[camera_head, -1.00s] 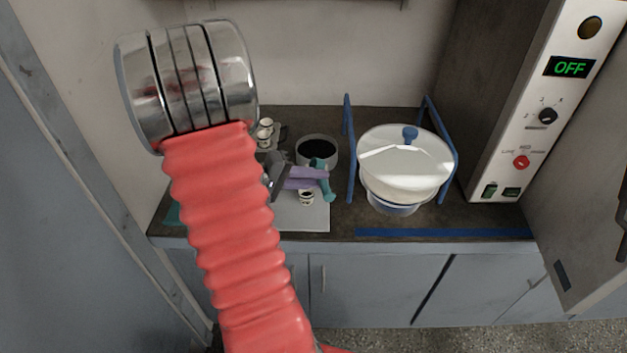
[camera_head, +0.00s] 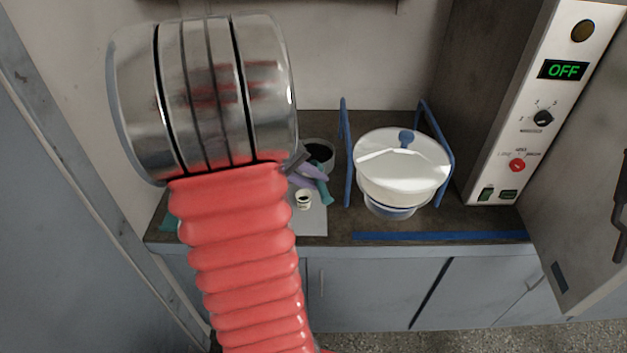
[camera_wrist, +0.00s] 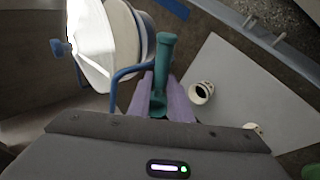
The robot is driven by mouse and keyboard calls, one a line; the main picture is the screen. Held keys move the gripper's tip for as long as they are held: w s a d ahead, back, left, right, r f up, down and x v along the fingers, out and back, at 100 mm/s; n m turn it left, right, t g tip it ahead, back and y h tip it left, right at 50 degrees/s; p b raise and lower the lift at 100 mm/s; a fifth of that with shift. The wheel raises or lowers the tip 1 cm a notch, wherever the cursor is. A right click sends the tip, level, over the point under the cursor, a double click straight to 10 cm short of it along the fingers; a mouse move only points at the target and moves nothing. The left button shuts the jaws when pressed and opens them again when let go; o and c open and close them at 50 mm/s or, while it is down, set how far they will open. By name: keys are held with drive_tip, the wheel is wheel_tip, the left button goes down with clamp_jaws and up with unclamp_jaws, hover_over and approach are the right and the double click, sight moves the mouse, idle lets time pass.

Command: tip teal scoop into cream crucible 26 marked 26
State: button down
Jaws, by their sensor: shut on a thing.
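The teal scoop (camera_wrist: 165,60) is between the purple fingers of my gripper (camera_wrist: 159,80), which is shut on it. In the head view, my arm hides much of my gripper (camera_head: 302,180), and part of the scoop (camera_head: 325,191) shows at its right. A small cream crucible (camera_head: 304,199) stands on a pale mat (camera_head: 313,224), just below the gripper in that view. The crucible also shows in the wrist view (camera_wrist: 201,92), right of the scoop and apart from it, its dark opening visible. Its mark is too small to read. I cannot tell what the scoop holds.
A dark-filled round pan (camera_head: 320,153) is behind the gripper. Right of it stands a white lidded vessel (camera_head: 402,170) between blue rails (camera_head: 344,150). A second cream cup (camera_wrist: 252,128) is partly hidden in the wrist view. A control panel (camera_head: 530,110) reads OFF.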

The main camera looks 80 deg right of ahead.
drive_tip(key=shift+s+d+r+t+y, duration=0.15)
drive_tip(key=shift+r+t+y, duration=0.25)
drive_tip(key=shift+t, duration=0.5)
drive_tip(key=shift+s+d+r+t+y, duration=0.15)
drive_tip(key=shift+t+y, duration=0.45)
drive_tip(key=shift+t, duration=0.3)
drive_tip(key=shift+a, duration=0.1)
drive_tip(key=shift+s+r+m+t+y, duration=0.2)
drive_tip(key=shift+r+m+t+y, duration=0.15)
drive_tip(key=shift+t+y, duration=0.55)
drive_tip(key=shift+r+t, duration=0.15)
drive_tip(key=shift+t, duration=0.35)
drive_tip(key=shift+w, duration=0.15)
